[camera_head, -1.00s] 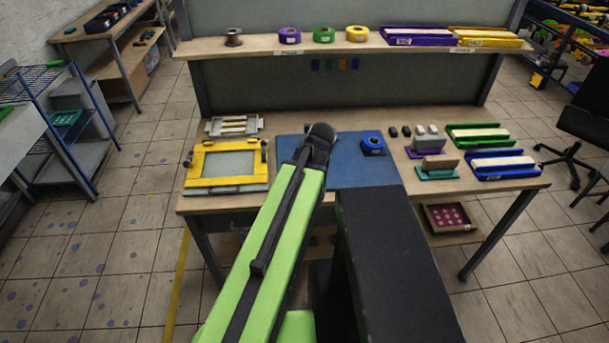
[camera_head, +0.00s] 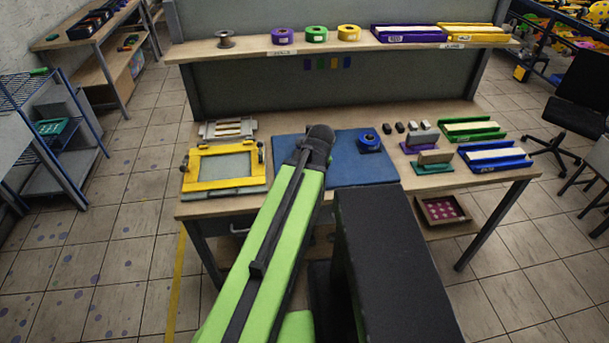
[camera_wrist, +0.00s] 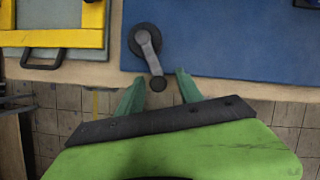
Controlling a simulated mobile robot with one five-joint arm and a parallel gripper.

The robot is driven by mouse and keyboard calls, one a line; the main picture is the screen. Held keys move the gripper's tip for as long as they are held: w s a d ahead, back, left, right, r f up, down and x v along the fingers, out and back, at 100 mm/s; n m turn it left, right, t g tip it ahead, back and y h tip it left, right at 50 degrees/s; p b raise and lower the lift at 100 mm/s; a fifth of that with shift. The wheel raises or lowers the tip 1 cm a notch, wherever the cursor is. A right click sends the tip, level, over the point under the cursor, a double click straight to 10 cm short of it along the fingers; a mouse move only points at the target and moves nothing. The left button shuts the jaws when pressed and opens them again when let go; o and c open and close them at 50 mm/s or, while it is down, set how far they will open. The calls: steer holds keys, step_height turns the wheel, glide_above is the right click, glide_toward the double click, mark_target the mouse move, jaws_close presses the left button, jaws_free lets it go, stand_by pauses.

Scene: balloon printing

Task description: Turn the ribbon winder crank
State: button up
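In the wrist view, the winder crank has a dark round hub (camera_wrist: 143,38), a grey arm (camera_wrist: 151,60) and a dark knob (camera_wrist: 158,83). The hub lies over the blue mat (camera_wrist: 235,40) and the knob hangs near the table's front edge. My gripper (camera_wrist: 160,77) is open, with one green finger on each side of the knob. I see no clear contact between the fingers and the knob. In the head view, my green arm covers the fingers and the crank; the blue mat (camera_head: 350,170) shows beside it.
A yellow frame (camera_head: 187,172) lies left of the mat. Stamps (camera_head: 433,157) and trays (camera_head: 494,155) fill the table's right side. A shelf (camera_head: 270,45) with spools crosses the back.

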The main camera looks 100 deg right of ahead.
steer(key=shift+w+d, duration=0.1)
steer(key=w+p+v, duration=0.1)
steer(key=p+v, duration=0.6)
steer(key=shift+s+r, duration=0.2)
steer(key=shift+s, duration=0.35)
